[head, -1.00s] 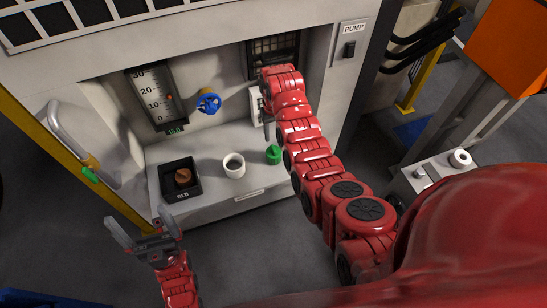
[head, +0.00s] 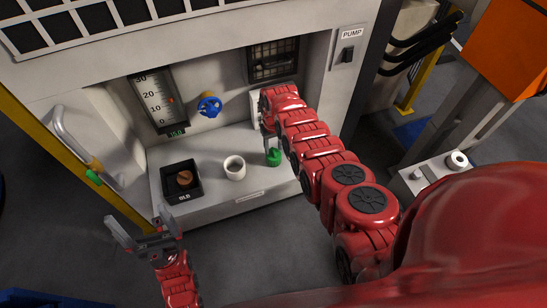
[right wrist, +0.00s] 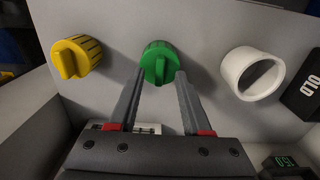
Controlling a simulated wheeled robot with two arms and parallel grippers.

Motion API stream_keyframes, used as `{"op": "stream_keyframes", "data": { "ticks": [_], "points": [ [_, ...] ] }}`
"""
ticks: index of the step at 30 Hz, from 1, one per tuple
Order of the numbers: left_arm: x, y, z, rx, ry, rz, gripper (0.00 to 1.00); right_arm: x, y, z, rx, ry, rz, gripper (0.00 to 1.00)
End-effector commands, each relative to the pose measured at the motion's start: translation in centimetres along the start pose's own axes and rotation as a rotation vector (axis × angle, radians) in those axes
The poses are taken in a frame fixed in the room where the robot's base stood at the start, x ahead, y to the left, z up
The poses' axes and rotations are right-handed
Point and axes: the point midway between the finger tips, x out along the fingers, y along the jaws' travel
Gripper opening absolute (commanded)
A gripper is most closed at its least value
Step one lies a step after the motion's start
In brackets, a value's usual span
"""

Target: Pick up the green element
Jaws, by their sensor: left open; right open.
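The green element (head: 274,157) is a short cylinder with a raised grip bar, standing on the pale shelf of the machine. It also shows in the right wrist view (right wrist: 160,52), just past my fingertips and roughly centred between them. My right gripper (right wrist: 161,76) is open and empty, one finger toward each side of the green element; I cannot tell if they touch it. In the head view the right gripper (head: 268,137) is close above the green element, partly hidden by my wrist. My left gripper (head: 140,221) is open and empty, in front of the shelf at the left.
A white hollow cup (head: 234,168) stands left of the green element. Left of that, a black tray (head: 168,178) holds a brown piece (head: 184,178). A yellow knob (right wrist: 77,57) shows in the right wrist view. A blue valve (head: 209,105) is on the back wall.

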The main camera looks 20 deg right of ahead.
Motion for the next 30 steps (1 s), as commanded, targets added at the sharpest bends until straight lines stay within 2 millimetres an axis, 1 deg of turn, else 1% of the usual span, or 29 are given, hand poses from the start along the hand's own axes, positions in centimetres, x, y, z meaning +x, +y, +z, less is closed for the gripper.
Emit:
{"op": "stream_keyframes", "data": {
  "ticks": [1, 3, 13, 17, 18, 20, 21, 30],
  "points": [
    [-0.71, 0.03, 0.12, 0.0, 0.0, 0.0, 1.0, 0.83, 0.0, 0.12, 0.0, -0.005, 0.0, 0.49],
    [-0.89, 0.04, 0.15, 0.0, 0.0, 0.0, 1.0, 1.03, 0.04, -0.01, 0.001, -0.001, 0.001, 0.49],
    [-0.88, 0.04, 0.14, 0.0, 0.0, 0.0, 1.0, 1.12, 0.05, -0.05, 0.001, 0.002, 0.0, 0.49],
    [-0.88, 0.04, 0.15, 0.0, 0.0, 0.0, 1.0, 1.13, 0.04, -0.03, 0.001, 0.002, 0.0, 0.25],
    [-0.88, 0.04, 0.14, 0.0, 0.0, 0.0, 1.0, 1.13, 0.04, -0.03, 0.001, 0.002, 0.0, 0.18],
    [-0.88, 0.04, 0.15, 0.0, 0.0, 0.0, 1.0, 1.14, 0.03, -0.02, 0.001, 0.001, 0.0, 0.07],
    [-0.88, 0.04, 0.15, 0.0, 0.0, 0.0, 1.0, 1.13, 0.04, -0.02, 0.001, 0.001, 0.0, 0.0],
    [-0.88, 0.04, 0.14, 0.0, 0.0, 0.0, 1.0, 1.15, 0.03, 0.0, 0.001, 0.001, 0.0, 0.0]
  ]
}}
